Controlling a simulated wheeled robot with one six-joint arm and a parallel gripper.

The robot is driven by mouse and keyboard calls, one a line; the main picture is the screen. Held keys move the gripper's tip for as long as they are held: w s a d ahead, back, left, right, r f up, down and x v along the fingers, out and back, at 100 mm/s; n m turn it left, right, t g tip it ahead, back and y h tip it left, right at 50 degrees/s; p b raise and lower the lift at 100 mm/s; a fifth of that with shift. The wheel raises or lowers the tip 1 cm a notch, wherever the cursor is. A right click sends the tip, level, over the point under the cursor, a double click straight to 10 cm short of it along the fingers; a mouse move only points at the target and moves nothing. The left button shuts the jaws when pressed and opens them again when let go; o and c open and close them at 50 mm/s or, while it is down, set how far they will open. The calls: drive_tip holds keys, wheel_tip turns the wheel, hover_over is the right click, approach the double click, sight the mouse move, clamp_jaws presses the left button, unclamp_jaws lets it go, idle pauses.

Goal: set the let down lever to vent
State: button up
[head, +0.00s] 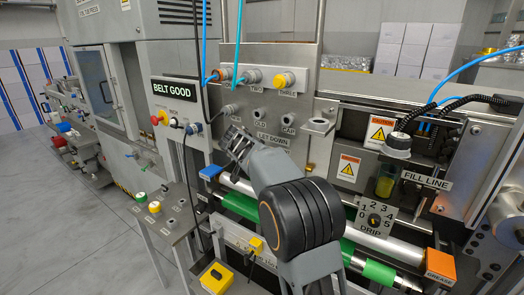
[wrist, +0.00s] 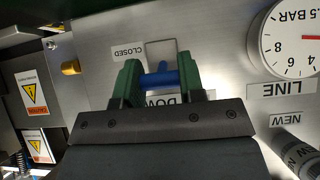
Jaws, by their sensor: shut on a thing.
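The let down lever shows in the wrist view as a short blue bar (wrist: 160,78) on the grey panel. My gripper (wrist: 158,72) has its two green fingers on either side of it and is shut on it. A CLOSED label (wrist: 128,51) sits beside the lever, upside down in this view. The label below it is partly hidden by my gripper; only "DOW" reads. In the head view my gripper (head: 236,146) is at the panel, left of the LET DOWN label (head: 272,141), and the lever is hidden there. I see no vent label.
A pressure gauge (wrist: 290,40), a LINE label (wrist: 282,90) and a grey cylinder marked NEW (wrist: 297,150) are close on the right in the wrist view. A brass fitting (wrist: 70,67) juts out left.

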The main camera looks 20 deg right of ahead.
drive_tip(key=r+y+p, duration=0.1)
drive_tip(key=p, duration=0.1)
drive_tip(key=shift+w+d+r+g+p, duration=0.1)
drive_tip(key=shift+d+r+g+p, duration=0.1)
drive_tip(key=shift+g+p, duration=0.2)
drive_tip(key=shift+y+p, duration=0.4)
drive_tip(key=shift+p, duration=0.05)
drive_tip(key=shift+f, duration=0.1)
drive_tip(key=o, duration=0.9)
drive_tip(key=shift+o, duration=0.2)
drive_tip(key=v, duration=1.3)
drive_tip(key=shift+w+r, duration=0.15)
drive_tip(key=shift+r, duration=0.35)
drive_tip(key=shift+a+g, duration=0.1)
drive_tip(key=shift+g, duration=0.2)
